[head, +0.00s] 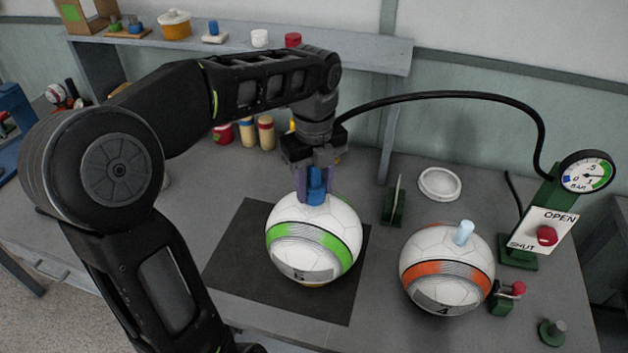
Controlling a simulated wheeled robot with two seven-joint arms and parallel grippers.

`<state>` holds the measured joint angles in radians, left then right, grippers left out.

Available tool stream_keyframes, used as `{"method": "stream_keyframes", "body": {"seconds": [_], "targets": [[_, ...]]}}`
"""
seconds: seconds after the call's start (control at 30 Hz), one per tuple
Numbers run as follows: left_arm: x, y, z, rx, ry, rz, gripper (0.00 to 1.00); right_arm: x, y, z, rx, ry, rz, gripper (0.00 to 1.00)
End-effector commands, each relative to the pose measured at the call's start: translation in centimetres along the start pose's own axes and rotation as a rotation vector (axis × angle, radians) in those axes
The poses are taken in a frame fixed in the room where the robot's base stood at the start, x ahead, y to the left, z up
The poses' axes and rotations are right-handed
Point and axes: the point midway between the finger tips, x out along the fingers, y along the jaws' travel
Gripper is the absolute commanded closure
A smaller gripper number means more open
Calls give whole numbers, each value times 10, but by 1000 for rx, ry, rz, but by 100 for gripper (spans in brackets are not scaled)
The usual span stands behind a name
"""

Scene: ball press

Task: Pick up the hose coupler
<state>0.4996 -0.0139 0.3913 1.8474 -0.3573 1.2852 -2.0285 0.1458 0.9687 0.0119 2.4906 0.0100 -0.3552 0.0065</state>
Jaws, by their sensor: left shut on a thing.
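The blue hose coupler (316,188) is between the fingers of my left gripper (316,182), which is shut on it. It sits at the top of the white ball with a green band (313,238); I cannot tell if it touches the ball. The black hose (450,96) arches from the gauge stand to behind my left gripper, where its end is hidden. The ball with the green band rests on a dark mat (232,262). My right gripper is not in view.
A ball with an orange band (447,270) carries a light blue cylinder (463,232). The gauge stand (540,215) with a red knob and OPEN/SHUT plate is at the right. A white ring (440,184) lies behind. A shelf (370,55) with containers runs along the back.

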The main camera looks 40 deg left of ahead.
Motion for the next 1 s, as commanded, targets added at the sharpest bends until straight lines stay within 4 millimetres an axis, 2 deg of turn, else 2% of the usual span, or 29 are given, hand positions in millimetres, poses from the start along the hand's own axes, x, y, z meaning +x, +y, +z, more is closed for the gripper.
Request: {"method": "stream_keyframes", "body": {"seconds": [0.07,0.4,0.77,1.0], "targets": [[0,0,0,0,0,0,72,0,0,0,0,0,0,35],[0,0,0,0,0,0,100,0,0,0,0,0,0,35],[-2,0,0,0,-1,-1,100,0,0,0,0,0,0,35],[-18,0,0,0,-2,-1,100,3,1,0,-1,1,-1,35]]}}
